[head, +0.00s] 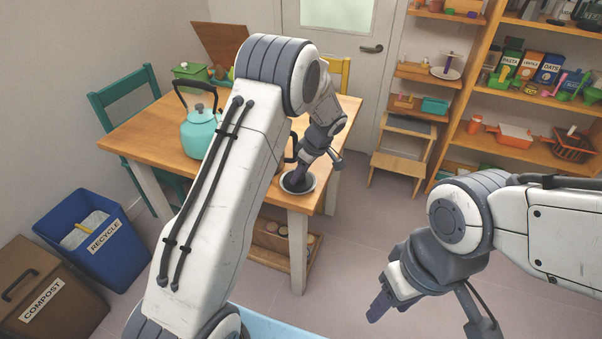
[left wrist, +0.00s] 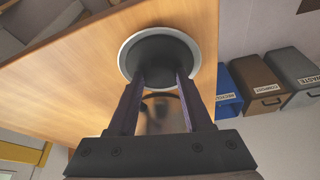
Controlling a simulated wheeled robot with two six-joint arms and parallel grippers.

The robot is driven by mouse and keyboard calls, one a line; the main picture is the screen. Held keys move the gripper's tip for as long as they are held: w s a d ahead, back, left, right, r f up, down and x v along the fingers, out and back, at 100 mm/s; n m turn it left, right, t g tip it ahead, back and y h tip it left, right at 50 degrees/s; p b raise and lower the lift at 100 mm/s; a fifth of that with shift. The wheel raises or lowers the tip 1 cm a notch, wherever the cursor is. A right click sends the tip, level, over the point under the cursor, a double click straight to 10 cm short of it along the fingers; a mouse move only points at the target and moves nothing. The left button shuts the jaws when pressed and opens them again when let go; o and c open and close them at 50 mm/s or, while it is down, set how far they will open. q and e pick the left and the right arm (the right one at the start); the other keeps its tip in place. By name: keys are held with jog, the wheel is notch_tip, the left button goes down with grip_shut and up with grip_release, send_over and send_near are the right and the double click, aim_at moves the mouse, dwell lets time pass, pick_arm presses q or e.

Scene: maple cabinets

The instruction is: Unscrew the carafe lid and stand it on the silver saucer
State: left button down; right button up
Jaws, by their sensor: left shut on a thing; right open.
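The dark round carafe lid (left wrist: 160,58) is between the fingers of my left gripper (left wrist: 162,80), which is shut on it. In the left wrist view the lid lies within the pale rim of the silver saucer (left wrist: 125,58); I cannot tell whether it rests fully on it. In the head view the saucer (head: 298,193) is near the table's right front corner, with my left gripper (head: 298,176) pointing down over it. The carafe (head: 293,147) is mostly hidden behind my left arm; a metallic body shows between the fingers (left wrist: 160,115). My right gripper (head: 378,308) is open and empty, away from the table.
A teal kettle (head: 197,132) stands on the wooden table (head: 140,131), left of my arm. A green container (head: 190,71) is at the back. The saucer is close to the table edge. Recycle (head: 93,240) and compost (head: 45,300) bins stand left; shelves (head: 500,145) stand right.

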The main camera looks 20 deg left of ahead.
pick_arm(q)
jog(key=shift+f, duration=0.1)
dwell(0.7)
jog(key=shift+c, duration=1.2)
grip_release()
jog(key=v, duration=1)
jog(key=shift+r, duration=0.3)
jog(key=shift+d, duration=0.15)
